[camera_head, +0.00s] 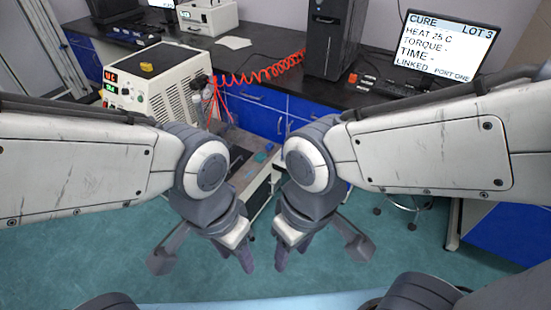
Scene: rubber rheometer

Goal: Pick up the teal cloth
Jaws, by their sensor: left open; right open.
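A small teal patch (261,156), which looks like the teal cloth, lies on the low grey bench top beside the cream machine, beyond my arms. It is too small to make out its folds. My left gripper (204,260) is open and empty, pointing down above the floor, nearer to me than the bench. My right gripper (318,254) is open and empty beside it, also over the floor. Both are apart from the teal patch. My wrists hide part of the low bench.
The cream machine (158,84) with a yellow object (147,67) on top stands at left. A red coiled hose (262,76) runs to the black counter (275,88). A black tower (333,38) and monitor (446,45) stand at right. Teal floor (110,250) is open in front.

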